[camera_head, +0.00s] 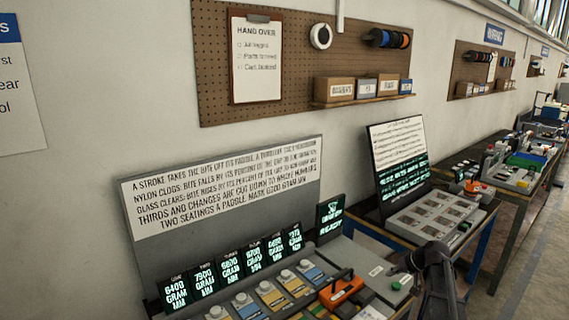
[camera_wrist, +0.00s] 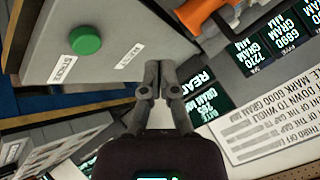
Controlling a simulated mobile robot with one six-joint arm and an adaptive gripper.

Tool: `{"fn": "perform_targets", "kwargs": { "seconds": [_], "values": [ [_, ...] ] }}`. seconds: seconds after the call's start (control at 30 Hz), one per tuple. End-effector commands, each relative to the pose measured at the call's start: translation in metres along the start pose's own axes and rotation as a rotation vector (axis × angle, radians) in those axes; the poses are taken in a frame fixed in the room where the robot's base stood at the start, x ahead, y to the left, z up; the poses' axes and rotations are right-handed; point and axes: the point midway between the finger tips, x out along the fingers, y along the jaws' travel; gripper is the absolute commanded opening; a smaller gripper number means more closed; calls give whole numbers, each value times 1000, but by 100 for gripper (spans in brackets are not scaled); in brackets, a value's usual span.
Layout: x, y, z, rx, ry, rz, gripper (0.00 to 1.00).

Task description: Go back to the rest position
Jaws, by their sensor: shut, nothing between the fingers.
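My gripper (camera_wrist: 160,78) shows in the wrist view, its two fingers close together and empty. It is over the grey box (camera_wrist: 115,22) with a round green button (camera_wrist: 86,40), near the box's corner; I cannot tell how far above it is. In the head view my dark arm (camera_head: 437,280) comes up at the lower right, beside the grey box (camera_head: 376,271) and its green button (camera_head: 396,286). The fingertips are hard to make out there.
An orange handled tool (camera_head: 341,291) lies left of the box. A tray bench (camera_head: 432,213) stands behind right. Floor (camera_head: 530,265) is clear at the right.

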Motion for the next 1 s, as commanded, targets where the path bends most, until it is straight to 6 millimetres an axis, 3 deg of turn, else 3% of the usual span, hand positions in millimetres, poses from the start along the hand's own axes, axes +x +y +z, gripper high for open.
{"fn": "perform_targets", "kwargs": {
  "seconds": [0.03,0.3,0.6,0.8,1.0],
  "values": [
    [6,-17,17,-3,-33,13,0],
    [31,-84,98,-2,-226,142,0],
    [33,-139,189,-5,-394,339,0],
    [26,-159,232,-8,-452,460,0],
    [22,-166,247,-9,-470,516,0]
  ]
}}
